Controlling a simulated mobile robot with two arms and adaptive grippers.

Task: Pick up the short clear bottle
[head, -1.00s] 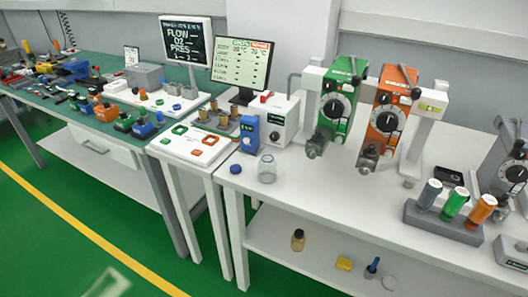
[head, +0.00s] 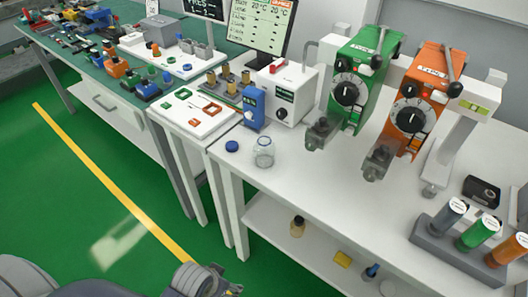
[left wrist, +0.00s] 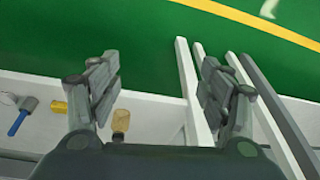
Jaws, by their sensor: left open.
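The short clear bottle (head: 264,155) stands upright and uncapped on the white table, near its front left corner. A round blue cap (head: 232,146) lies on the table just left of it. My left gripper (left wrist: 160,95) is open, its two fingers apart with nothing between them, in the left wrist view. That view looks down on the lower shelf and green floor; the clear bottle is not seen there. In the head view part of my left arm shows at the bottom left, below and well apart from the bottle. My right gripper is not in view.
A blue device (head: 254,108) stands behind the bottle. Green (head: 360,80) and orange (head: 412,100) machines stand to its right. An amber bottle (head: 297,228) and a yellow block (head: 342,258) sit on the lower shelf. The table front right of the bottle is clear.

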